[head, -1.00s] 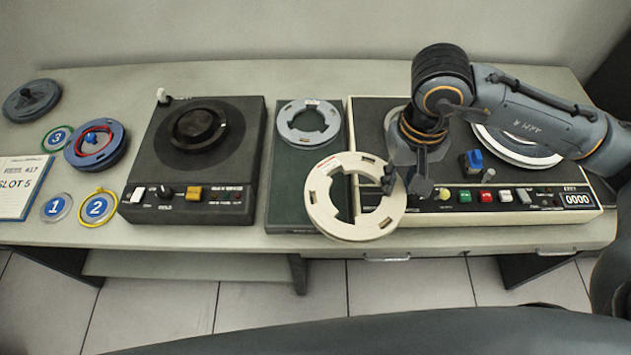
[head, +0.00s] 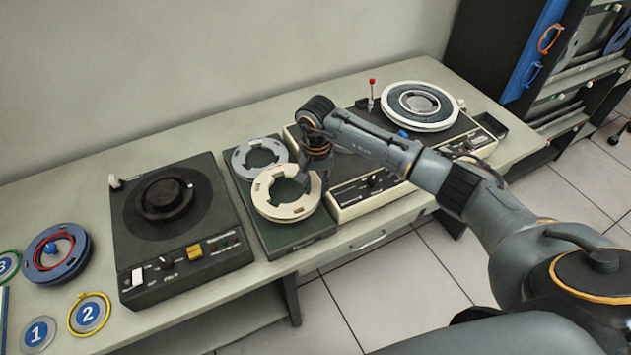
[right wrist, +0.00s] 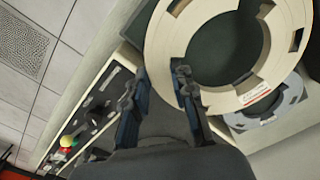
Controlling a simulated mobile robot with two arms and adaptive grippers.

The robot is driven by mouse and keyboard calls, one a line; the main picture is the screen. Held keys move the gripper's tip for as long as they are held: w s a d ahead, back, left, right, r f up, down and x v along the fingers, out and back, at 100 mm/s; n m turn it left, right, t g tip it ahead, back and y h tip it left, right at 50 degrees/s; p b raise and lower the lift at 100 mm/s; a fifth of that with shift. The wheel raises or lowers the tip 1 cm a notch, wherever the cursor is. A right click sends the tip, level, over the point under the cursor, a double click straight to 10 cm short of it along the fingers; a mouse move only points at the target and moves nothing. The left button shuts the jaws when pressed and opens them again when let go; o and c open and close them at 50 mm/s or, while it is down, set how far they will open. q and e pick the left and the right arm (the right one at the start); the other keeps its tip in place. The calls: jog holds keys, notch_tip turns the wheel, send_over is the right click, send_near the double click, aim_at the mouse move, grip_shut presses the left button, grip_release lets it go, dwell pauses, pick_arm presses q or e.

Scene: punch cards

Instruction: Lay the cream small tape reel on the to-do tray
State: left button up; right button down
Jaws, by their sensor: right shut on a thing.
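The cream small tape reel (head: 287,211) is a flat ring with a notched open centre. It lies over the front half of the dark green tray (head: 299,238), roughly level; I cannot tell whether it touches the tray. My right gripper (head: 309,182) is shut on the right side of its rim. In the right wrist view the fingers (right wrist: 160,82) meet the rim of the cream reel (right wrist: 159,48), and the dark green surface shows through its centre. A grey reel (head: 242,162) lies on the back half of the tray. My left gripper is not in view.
A black machine with a dark hub (head: 164,198) stands left of the tray. A cream-fronted console (head: 352,205) with a white reel (head: 420,103) stands close on the right. Blue reels and numbered rings lie at far left. The desk's front edge is near.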

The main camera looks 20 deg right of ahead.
jog(key=shift+a+f, duration=0.25)
jog(key=shift+f, duration=0.2)
jog(key=shift+f+b, duration=0.65)
jog(key=shift+f, duration=0.15)
notch_tip(320, 180, down, 2)
jog(key=shift+f+b, duration=0.1)
jog(key=shift+b, duration=0.4)
pick_arm(q)
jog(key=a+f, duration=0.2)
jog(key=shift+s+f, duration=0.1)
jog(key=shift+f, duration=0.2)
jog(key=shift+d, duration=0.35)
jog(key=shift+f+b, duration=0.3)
jog(key=shift+b, duration=0.1)
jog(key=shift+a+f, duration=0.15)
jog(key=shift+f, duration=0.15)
pick_arm(e)
jog(key=shift+f, duration=0.1)
pick_arm(q)
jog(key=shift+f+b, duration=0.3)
jog(key=shift+b, duration=0.25)
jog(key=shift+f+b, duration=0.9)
pick_arm(e)
jog(key=shift+f, duration=0.6)
